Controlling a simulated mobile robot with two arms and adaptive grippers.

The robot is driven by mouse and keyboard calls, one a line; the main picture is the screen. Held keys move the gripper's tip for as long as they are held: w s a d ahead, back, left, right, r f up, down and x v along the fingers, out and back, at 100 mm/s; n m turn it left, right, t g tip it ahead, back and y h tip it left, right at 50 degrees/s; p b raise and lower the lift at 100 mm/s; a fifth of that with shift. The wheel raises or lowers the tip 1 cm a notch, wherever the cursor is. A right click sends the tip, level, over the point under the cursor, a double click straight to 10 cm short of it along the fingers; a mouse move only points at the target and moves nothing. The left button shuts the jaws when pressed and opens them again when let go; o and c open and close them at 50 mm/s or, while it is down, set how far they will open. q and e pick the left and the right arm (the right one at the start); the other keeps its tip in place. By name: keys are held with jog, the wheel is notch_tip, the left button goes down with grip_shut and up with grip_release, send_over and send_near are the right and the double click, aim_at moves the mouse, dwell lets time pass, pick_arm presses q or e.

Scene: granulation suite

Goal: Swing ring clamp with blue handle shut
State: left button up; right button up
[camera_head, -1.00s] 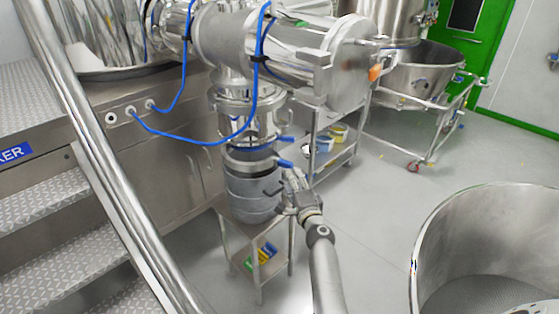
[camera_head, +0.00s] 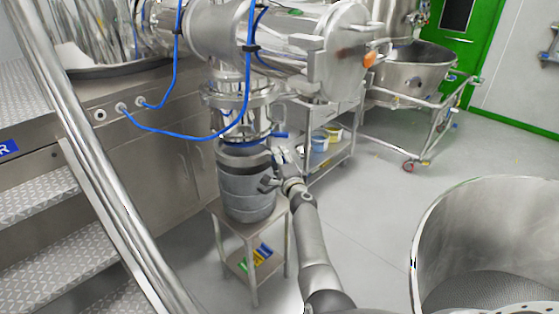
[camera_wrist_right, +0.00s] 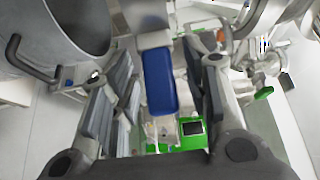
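The ring clamp shows as a metal band around the joint under the steel outlet (camera_head: 232,100), above a grey keg (camera_head: 247,190); whether its ends meet is too small to tell. Its blue handle (camera_head: 280,135) points right in the head view. In the right wrist view, a blue handle (camera_wrist_right: 160,80) lies between the fingers of my right gripper (camera_wrist_right: 163,95), with its pads apart on either side; I cannot tell if they touch it. The right gripper (camera_head: 285,162) is beside the keg's top in the head view, partly hiding the lower joint. My left gripper is not in view.
The keg stands on a small steel table (camera_head: 218,212) with coloured items on its lower shelf. Blue hoses (camera_head: 190,140) hang in front of the outlet. A steel cart (camera_head: 345,155) stands behind my right arm, a large steel bowl (camera_head: 440,215) at right. Floor between is clear.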

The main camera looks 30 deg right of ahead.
jog(key=c, duration=0.5)
grip_shut()
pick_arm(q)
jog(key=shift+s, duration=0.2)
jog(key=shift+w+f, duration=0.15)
